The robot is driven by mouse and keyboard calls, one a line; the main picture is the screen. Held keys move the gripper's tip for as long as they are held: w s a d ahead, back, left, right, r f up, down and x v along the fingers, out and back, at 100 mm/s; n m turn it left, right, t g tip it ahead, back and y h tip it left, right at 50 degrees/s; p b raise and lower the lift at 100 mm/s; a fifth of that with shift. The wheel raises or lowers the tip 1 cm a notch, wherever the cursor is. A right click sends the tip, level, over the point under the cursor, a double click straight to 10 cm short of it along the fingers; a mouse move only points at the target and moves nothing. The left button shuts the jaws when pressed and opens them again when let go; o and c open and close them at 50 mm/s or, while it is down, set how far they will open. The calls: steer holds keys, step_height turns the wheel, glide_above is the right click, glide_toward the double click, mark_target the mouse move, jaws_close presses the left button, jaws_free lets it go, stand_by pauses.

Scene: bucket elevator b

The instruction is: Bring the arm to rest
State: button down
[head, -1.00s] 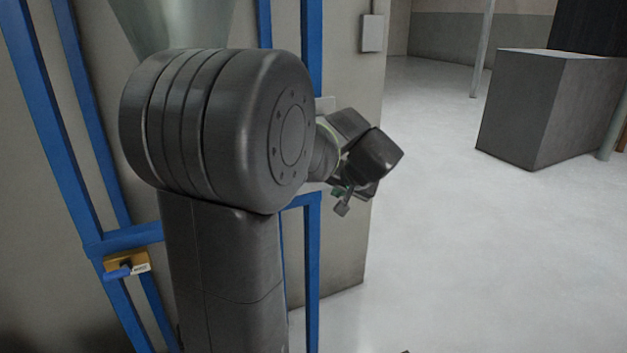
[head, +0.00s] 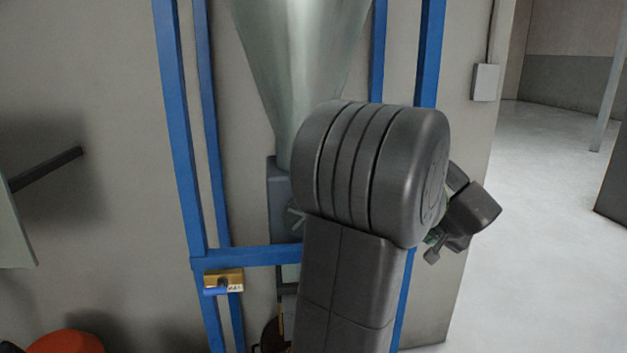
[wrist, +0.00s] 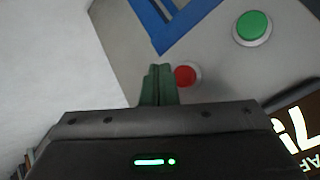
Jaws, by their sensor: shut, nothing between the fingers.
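My arm is raised and folded in the head view, its large dark joint in front of the blue frame. My gripper (head: 431,251) sticks out to the right of that joint, partly hidden by it. In the wrist view my gripper's green fingers (wrist: 158,84) are closed together with nothing between them. Beyond the fingertips a red button (wrist: 186,76) and a green button (wrist: 252,27) show on a pale surface. I cannot tell how far the fingertips are from them.
A blue frame (head: 184,150) stands around a grey hopper (head: 300,45) behind my arm. A yellow box with a blue handle (head: 223,281) is fixed to the frame. An orange object (head: 66,343) lies low at left. Open floor (head: 545,150) is at right.

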steer(key=w+p, duration=0.1)
steer(key=w, duration=0.3)
steer(key=shift+a, duration=0.15)
steer(key=shift+s, duration=0.2)
steer(key=s+b, duration=0.2)
steer(key=s, duration=0.7)
stand_by(0.9)
steer(key=shift+a, duration=0.15)
